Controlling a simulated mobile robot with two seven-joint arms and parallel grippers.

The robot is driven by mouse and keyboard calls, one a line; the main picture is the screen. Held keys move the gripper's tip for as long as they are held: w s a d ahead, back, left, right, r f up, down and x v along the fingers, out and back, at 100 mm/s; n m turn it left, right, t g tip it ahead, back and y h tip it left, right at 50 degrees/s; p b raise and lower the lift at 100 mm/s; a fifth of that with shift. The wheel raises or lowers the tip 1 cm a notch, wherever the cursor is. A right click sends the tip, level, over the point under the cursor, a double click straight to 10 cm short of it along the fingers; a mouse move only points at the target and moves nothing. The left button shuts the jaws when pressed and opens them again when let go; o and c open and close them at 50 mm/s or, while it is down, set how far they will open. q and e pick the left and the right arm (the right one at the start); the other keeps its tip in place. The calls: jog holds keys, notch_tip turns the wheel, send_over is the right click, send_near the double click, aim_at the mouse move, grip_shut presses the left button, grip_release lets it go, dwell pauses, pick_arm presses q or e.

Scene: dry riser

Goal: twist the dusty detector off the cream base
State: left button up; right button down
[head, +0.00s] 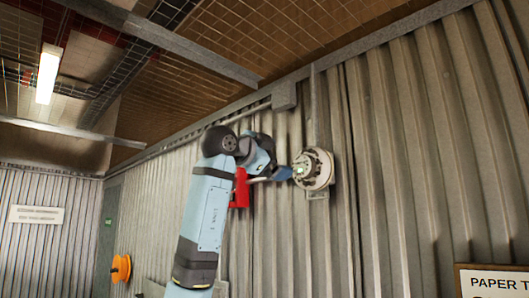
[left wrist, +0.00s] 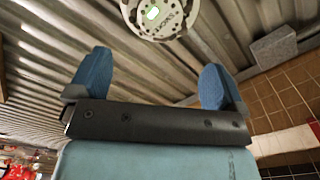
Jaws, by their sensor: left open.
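The round detector (head: 305,170), pale and dirty with a small green light, sits on a cream base (head: 325,169) on the corrugated wall. The detector also shows at the top of the left wrist view (left wrist: 160,14), partly cut off by the frame edge; lettering is on its face. My left gripper (head: 284,173) is raised just left of the detector in the head view. In the left wrist view its two blue fingers (left wrist: 152,82) are wide apart with nothing between them, and the detector lies beyond them. My right gripper is not in view.
A grey junction box (head: 284,96) and conduit run along the wall above my arm. A red box (head: 240,188) is on the wall behind my left wrist. An orange reel (head: 121,268) is low at left. A framed sign (head: 495,282) is at lower right.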

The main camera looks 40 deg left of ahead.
aim_at(301, 164)
pick_arm(q)
jog(key=w, duration=0.3)
jog(key=w+p, duration=0.1)
jog(key=w, duration=0.1)
jog(key=w+p, duration=0.1)
jog(key=w, duration=0.2)
jog(key=shift+w+d, duration=0.35)
jog(key=shift+w+f+p, duration=0.1)
jog(key=shift+w+p, duration=0.2)
jog(key=shift+w, duration=0.05)
jog(key=c, duration=1.1)
jog(key=shift+o, duration=0.2)
jog(key=shift+s, duration=0.15)
jog(key=shift+s+a+b, duration=0.15)
jog(key=shift+s+b, duration=0.8)
jog(key=shift+s, duration=0.75)
jog(key=shift+s+b, duration=0.45)
jog(key=shift+s, duration=0.75)
